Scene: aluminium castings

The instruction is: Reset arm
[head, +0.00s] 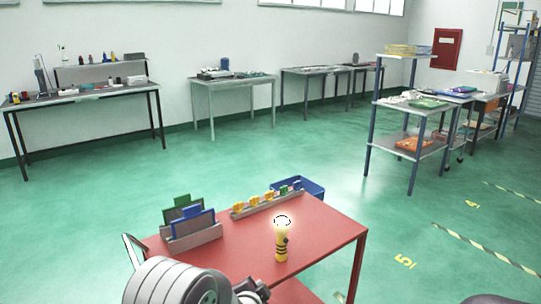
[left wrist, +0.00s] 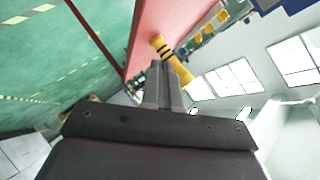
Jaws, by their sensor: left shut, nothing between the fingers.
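My left arm comes in at the bottom of the head view, and its gripper (head: 252,289) is low at the front edge of the red table (head: 318,232). In the left wrist view the two fingers (left wrist: 168,85) are together with nothing between them. A yellow and black flashlight-like object (head: 281,243) stands upright on the table, beyond the gripper and apart from it in the head view. It also shows behind the fingertips in the left wrist view (left wrist: 160,46). My right gripper does not show.
On the table are a grey holder (head: 192,238) with green and blue panels and a grey rack (head: 265,203) with several small coloured pieces. A blue bin (head: 312,188) is at the table's far edge. Workbenches and shelves stand farther back, with open green floor between.

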